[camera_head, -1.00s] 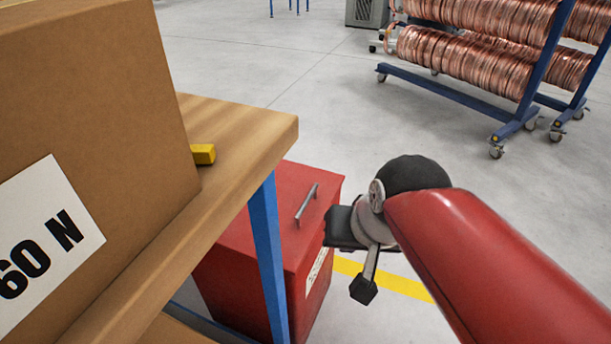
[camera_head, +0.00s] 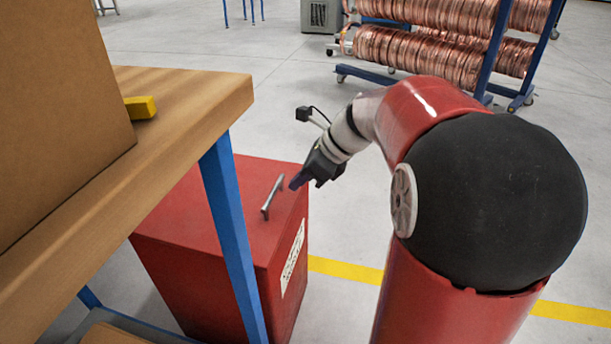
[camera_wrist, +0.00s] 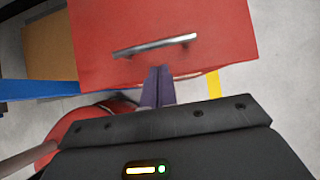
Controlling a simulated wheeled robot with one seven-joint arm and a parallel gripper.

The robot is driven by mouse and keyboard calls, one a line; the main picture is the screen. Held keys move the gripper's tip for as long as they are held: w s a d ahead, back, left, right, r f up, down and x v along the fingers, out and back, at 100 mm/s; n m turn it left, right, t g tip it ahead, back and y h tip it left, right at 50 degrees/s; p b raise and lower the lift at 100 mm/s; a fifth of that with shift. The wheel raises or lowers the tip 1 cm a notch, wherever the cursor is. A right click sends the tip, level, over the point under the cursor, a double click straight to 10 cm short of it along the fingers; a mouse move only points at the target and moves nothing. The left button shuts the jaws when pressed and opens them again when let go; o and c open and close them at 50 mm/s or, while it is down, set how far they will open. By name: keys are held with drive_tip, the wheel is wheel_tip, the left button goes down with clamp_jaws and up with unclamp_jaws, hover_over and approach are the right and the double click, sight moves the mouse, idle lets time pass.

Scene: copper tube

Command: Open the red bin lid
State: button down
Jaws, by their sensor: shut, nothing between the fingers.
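The red bin (camera_head: 205,275) stands on the floor beside and partly behind the workbench leg, with its lid (camera_head: 255,178) down. A silver bar handle (camera_head: 272,197) runs across the lid near its right edge. In the wrist view the handle (camera_wrist: 155,46) lies just beyond my fingertips, on the red lid (camera_wrist: 110,22). My gripper (camera_head: 297,181) is just right of the handle in the head view. Its two purple fingers are together and empty in the wrist view (camera_wrist: 158,72). Whether the fingertips touch the lid edge cannot be told.
A wooden workbench (camera_head: 190,105) with a blue leg (camera_head: 232,240) stands close at left, carrying a cardboard box (camera_head: 50,120) and a yellow block (camera_head: 140,107). A rack of copper coils (camera_head: 430,45) stands behind. Grey floor is clear between them.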

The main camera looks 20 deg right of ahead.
sight(274, 202)
drive_tip(key=b+x, duration=0.1)
drive_tip(key=x, duration=0.4)
drive_tip(key=shift+a+f, duration=0.1)
